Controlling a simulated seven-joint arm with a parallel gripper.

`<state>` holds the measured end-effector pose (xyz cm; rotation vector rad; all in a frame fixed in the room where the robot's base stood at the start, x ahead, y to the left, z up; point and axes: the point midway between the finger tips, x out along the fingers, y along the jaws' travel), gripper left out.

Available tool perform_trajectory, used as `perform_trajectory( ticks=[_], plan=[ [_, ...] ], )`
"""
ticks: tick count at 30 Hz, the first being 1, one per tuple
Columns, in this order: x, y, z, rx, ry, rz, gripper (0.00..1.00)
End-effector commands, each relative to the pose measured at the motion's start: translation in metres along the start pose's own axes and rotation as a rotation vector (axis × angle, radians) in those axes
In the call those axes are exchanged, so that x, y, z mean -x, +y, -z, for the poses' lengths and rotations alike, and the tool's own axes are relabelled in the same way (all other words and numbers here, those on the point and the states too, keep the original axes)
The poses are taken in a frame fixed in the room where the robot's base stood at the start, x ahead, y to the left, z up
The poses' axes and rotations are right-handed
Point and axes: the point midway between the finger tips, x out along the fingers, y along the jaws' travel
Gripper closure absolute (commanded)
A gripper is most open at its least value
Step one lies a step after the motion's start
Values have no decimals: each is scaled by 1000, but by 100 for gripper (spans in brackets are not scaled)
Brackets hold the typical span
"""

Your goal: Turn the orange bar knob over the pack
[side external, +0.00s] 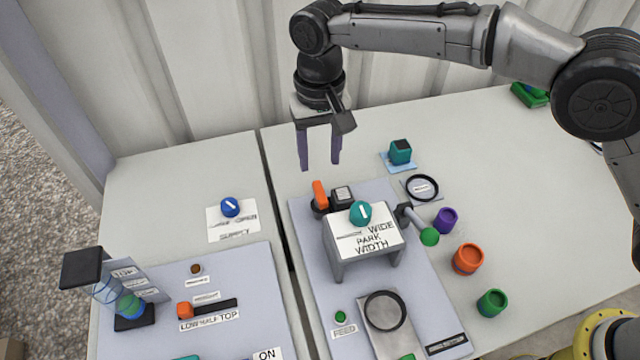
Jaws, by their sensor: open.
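The orange bar knob (320,194) stands on a dark round base at the back left of the right-hand grey panel. Its bar points up and slightly left in the side external view. A small black box with a white label (342,195) sits close to its right; I cannot read the label. My gripper (320,165) is open and empty, with its two purple fingers pointing down. In the picture it hangs just above the knob, apart from it. The depth gap between them is hard to judge.
A white raised stand (364,243) with a teal knob (360,213) is in front of the bar knob. A grey lever with a green ball (429,236) is to its right. Coloured cups (467,259) stand farther right. The left panel (230,270) holds an orange slider (185,310).

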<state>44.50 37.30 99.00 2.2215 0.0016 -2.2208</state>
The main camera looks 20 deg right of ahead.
Motion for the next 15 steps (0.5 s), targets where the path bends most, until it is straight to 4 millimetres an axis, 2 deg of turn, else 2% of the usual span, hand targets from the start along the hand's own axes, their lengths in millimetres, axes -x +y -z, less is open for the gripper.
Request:
perform_trajectory(
  ticks=[3,9,15],
  plan=[
    [-25,1,-1,-1,-4,-3,48],
    [-61,1,-1,-1,-4,-3,48],
    [-83,1,0,-1,-2,-1,48]
  ],
)
